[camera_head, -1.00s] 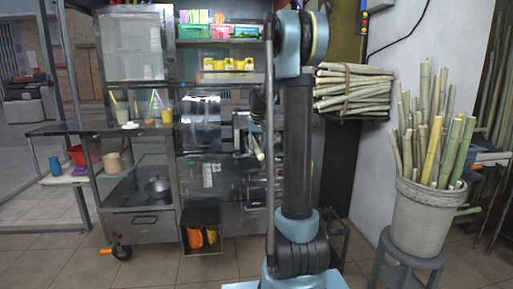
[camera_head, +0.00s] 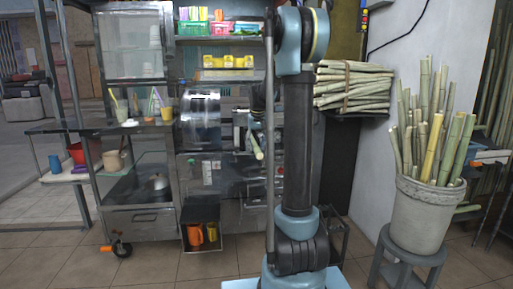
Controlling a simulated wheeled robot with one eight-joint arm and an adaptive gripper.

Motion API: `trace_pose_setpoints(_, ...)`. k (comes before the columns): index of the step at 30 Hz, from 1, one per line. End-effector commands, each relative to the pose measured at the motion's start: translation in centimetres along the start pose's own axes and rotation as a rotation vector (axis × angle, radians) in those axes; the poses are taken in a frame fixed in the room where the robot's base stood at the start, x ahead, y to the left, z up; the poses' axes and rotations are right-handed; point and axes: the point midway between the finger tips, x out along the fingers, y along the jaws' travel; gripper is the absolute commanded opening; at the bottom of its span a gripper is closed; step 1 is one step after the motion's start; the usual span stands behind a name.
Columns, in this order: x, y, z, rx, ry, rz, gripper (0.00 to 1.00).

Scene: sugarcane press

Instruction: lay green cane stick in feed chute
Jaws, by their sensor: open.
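A pale green cane stick (camera_head: 256,146) shows just left of my arm column, tilted, with its near end pointing down and right. It lies at the front of the metal cane press (camera_head: 240,132); its far end and the feed chute are too small and partly hidden to tell how it sits. My gripper (camera_head: 258,103) is a small dark shape above the stick, partly hidden behind my own arm. It is open and appears apart from the stick, though the gap is hard to judge.
A cane bundle (camera_head: 352,88) lies on a shelf to the right. A grey bucket (camera_head: 420,215) of upright canes stands on a stool (camera_head: 408,258). A steel cart (camera_head: 140,222) stands left. Tiled floor in front is clear.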

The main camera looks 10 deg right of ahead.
Motion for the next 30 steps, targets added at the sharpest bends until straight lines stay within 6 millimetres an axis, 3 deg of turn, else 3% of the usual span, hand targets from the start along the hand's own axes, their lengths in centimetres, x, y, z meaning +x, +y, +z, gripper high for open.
trace_pose_setpoints(18,-9.8,0.0,-0.1,0.000,-0.001,0.000,0.51)
trace_pose_setpoints(26,-11.5,0.0,0.3,0.000,-0.001,0.000,0.51)
trace_pose_setpoints(30,-11.8,0.0,2.6,-0.001,-0.001,0.000,0.51)
